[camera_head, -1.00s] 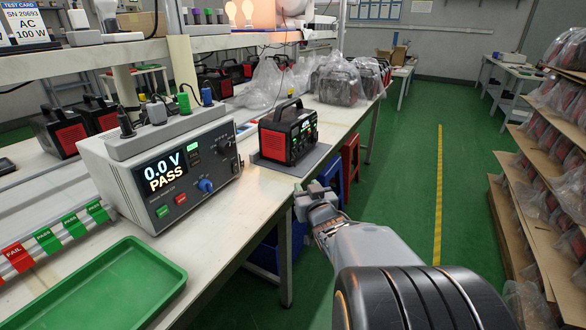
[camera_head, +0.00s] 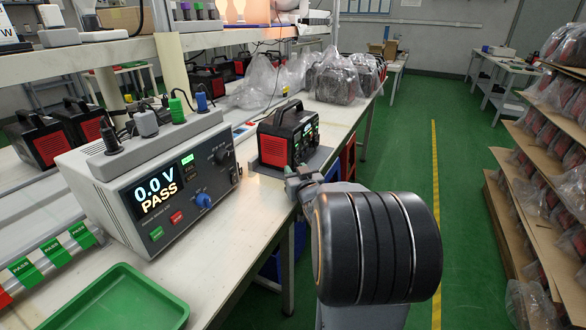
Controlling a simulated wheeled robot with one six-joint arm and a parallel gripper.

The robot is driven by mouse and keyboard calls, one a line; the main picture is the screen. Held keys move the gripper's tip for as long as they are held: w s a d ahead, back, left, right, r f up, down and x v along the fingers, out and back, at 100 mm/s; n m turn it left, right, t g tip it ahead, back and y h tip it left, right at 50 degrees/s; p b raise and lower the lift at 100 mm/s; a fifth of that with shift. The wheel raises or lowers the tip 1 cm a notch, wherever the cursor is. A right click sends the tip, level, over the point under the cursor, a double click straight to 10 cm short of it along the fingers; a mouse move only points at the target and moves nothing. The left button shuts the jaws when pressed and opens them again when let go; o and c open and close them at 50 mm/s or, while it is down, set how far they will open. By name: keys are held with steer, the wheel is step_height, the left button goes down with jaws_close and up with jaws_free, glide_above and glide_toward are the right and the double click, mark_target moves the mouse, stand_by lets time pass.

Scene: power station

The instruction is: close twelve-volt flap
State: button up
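The power station (camera_head: 288,137), a black and red box with a top handle, stands on a grey mat (camera_head: 316,160) near the bench's right edge. Its front panel faces right and is seen at a steep angle. The twelve-volt flap is too small to make out. My gripper (camera_head: 297,180) is just in front of and below the power station, at the bench edge, seemingly apart from it. My own arm hides much of the gripper, and whether its fingers are open or shut does not show.
A grey tester (camera_head: 150,185) reading "0.0 V PASS" stands left of the power station. A green tray (camera_head: 120,300) lies at the front left. Bagged units (camera_head: 345,75) stand behind. The green floor right of the bench is clear up to the shelves (camera_head: 560,150).

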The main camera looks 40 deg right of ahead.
steer(key=shift+w+d, duration=0.1)
steer(key=shift+d, duration=0.1)
steer(key=shift+c, duration=0.4)
jaws_close()
